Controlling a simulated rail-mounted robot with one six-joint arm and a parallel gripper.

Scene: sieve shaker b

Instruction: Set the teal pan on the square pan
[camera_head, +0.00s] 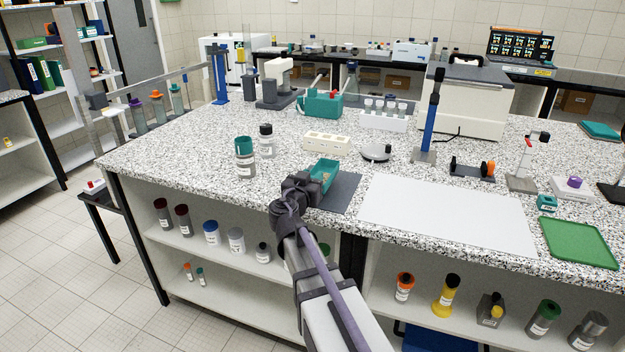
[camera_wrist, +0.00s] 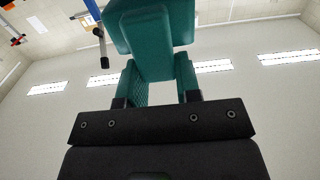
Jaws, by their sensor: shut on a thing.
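A cream block with holes (camera_head: 327,142) and a shallow round dish (camera_head: 376,153) stand close behind. A teal-capped jar (camera_head: 245,158) stands to the left. A white sheet (camera_head: 445,212) lies to the right, bare, and a green tray (camera_head: 580,243) lies farther right.

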